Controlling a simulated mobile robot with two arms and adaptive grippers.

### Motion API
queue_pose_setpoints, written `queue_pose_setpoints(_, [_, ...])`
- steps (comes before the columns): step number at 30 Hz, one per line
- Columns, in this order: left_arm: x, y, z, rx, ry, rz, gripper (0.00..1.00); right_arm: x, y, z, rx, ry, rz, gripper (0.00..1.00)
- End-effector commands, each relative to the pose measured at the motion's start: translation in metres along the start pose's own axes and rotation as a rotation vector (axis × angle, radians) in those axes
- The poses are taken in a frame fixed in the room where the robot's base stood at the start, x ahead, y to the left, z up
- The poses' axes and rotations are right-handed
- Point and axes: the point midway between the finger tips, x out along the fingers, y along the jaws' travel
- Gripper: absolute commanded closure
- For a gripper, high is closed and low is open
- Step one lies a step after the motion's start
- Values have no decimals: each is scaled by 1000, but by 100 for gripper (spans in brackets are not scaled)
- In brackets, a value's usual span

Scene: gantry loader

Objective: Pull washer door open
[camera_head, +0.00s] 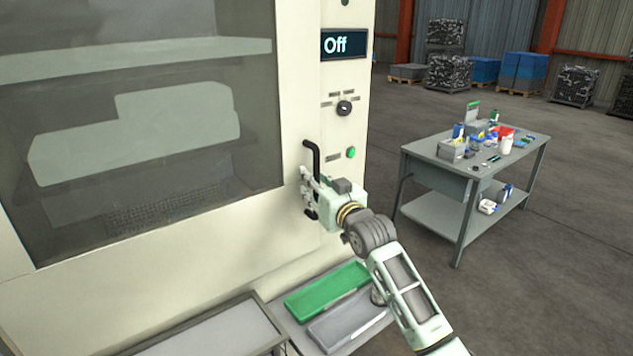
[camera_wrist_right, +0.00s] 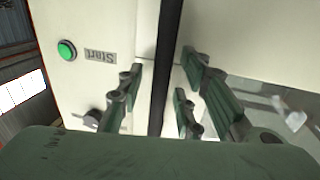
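The washer door (camera_head: 262,215) is the large cream panel with a dark window at the left of the head view, and it looks shut. Its black vertical handle (camera_head: 311,152) is at the door's right edge; it also crosses the right wrist view as a dark bar (camera_wrist_right: 166,60). My right gripper (camera_head: 308,188) is at the handle's lower part. In the wrist view its green-padded fingers (camera_wrist_right: 164,88) stand on both sides of the handle, with visible gaps, so it is open around the bar. My left gripper is not in view.
The control panel beside the door has an "Off" display (camera_head: 344,44), a knob (camera_head: 344,107) and a green button (camera_head: 351,152). Below are a green tray (camera_head: 327,291) and a grey tray (camera_head: 345,320). A workbench (camera_head: 425,150) with small items stands right; floor around it is clear.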

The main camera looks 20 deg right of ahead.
Motion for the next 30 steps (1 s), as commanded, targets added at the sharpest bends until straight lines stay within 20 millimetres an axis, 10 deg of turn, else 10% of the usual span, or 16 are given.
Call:
queue_pose_setpoints(15, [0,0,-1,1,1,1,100,0,0,0,-1,0,0,100])
queue_pose_setpoints(30, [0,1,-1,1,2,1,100,0,0,0,0,0,1,100])
